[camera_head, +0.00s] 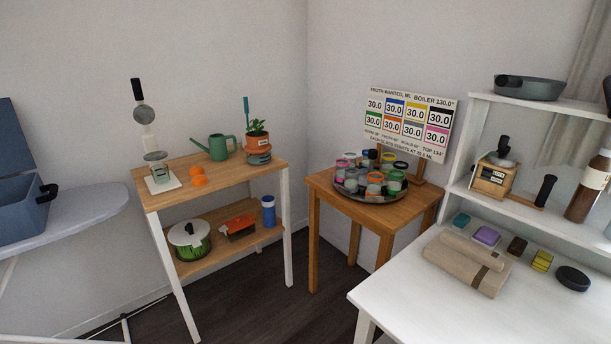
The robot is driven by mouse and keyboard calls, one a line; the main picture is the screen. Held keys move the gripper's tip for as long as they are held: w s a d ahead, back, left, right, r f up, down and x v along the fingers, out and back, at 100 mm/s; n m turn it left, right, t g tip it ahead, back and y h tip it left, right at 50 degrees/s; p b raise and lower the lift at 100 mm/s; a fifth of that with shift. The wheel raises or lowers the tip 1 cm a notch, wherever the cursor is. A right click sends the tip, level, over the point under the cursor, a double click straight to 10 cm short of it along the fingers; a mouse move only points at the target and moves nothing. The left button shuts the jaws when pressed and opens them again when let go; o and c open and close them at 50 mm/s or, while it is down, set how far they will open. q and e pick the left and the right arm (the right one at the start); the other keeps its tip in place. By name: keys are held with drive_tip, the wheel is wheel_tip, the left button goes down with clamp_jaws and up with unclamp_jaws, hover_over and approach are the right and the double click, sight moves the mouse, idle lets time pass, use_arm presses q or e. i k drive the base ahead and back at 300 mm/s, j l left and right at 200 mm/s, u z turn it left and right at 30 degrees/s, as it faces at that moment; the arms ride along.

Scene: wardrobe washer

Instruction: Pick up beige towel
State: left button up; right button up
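The beige towel (461,268) lies folded on the white table at the right. Nothing touches the towel from above. Neither of my grippers shows in the head view.
The white table (417,304) has free room in front of the towel. A purple block (487,236), yellow block (542,260) and black disc (573,278) lie behind and right of it. A white shelf (546,214) rises behind. A wooden stool (319,183) holds a tray of jars.

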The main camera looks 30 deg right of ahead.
sight(483, 269)
drive_tip(key=i+z, duration=0.35)
drive_tip(key=i, duration=0.25)
drive_tip(key=i+z, duration=0.35)
drive_tip(key=i, duration=0.3)
drive_tip(key=i+j+z, duration=0.35)
drive_tip(key=i, duration=0.25)
drive_tip(key=i+z, duration=0.25)
drive_tip(key=z, duration=0.2)
drive_tip(key=i+z, duration=0.3)
drive_tip(key=z, duration=0.2)
drive_tip(key=i+j+z, duration=0.15)
drive_tip(key=z, duration=0.3)
drive_tip(key=i+j+z, duration=0.25)
drive_tip(key=z, duration=0.2)
drive_tip(key=i+j+z, duration=0.25)
drive_tip(key=z, duration=0.25)
drive_tip(key=j, duration=0.1)
